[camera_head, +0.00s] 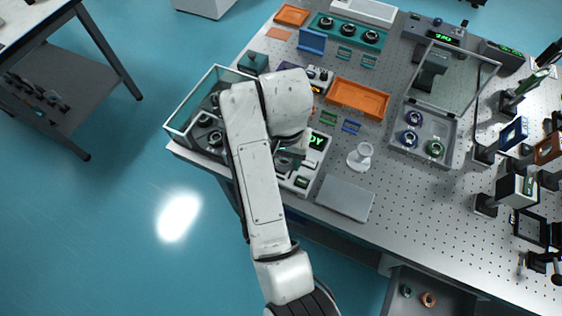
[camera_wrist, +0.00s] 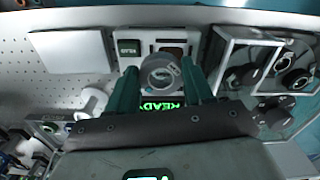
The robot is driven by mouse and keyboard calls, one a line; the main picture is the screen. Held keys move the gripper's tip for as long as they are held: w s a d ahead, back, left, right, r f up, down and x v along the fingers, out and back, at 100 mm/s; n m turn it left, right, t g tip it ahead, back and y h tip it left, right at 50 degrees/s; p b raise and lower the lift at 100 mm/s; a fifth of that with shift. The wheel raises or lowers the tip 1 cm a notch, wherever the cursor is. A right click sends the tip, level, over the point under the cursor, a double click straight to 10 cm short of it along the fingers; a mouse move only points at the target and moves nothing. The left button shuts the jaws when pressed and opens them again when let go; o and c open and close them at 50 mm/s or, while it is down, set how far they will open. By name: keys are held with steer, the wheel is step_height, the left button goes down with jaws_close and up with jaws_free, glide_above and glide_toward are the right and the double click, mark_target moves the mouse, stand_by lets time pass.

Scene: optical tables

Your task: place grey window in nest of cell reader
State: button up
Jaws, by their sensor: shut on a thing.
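My gripper (camera_wrist: 160,82) shows in the wrist view with its two green fingers shut on the grey window (camera_wrist: 158,68), a round ring with a clear middle. The window is in line with the white cell reader (camera_wrist: 151,43), whose green READY display (camera_wrist: 160,104) shows between the fingers. I cannot tell whether the window touches the reader. The nest is hidden behind the window and fingers. In the head view the reader (camera_head: 301,183) is partly covered by my arm, and the window and fingertips cannot be made out.
A glass-walled case (camera_head: 177,131) stands close beside the reader. A grey flat plate (camera_head: 345,197) and a white round stand (camera_head: 360,157) are on the other side. An orange tray (camera_head: 358,98) lies behind. The table edge is near.

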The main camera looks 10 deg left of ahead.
steer(key=w+f+b, duration=0.1)
steer(key=f+b, duration=0.1)
steer(key=shift+w+a+f, duration=0.3)
steer(key=shift+w+a, duration=0.05)
steer(key=shift+a, duration=0.05)
steer(key=shift+w+a+f+b, duration=0.1)
steer(key=shift+w+f+b, duration=0.15)
steer(key=shift+f+b, duration=0.2)
steer(key=shift+f+p, duration=0.55)
steer(key=shift+f, duration=0.75)
steer(key=shift+f, duration=0.2)
steer(key=shift+s+f, duration=0.2)
steer(key=shift+f, duration=0.35)
steer(key=o, duration=1.1)
steer(key=shift+f, duration=0.15)
steer(key=shift+o, duration=0.2)
steer(key=r+p, duration=0.2)
steer(key=r, duration=0.5)
steer(key=r+p, duration=0.3)
steer(key=r, duration=0.3)
steer(key=shift+w+r, duration=0.2)
steer(key=shift+r, duration=0.2)
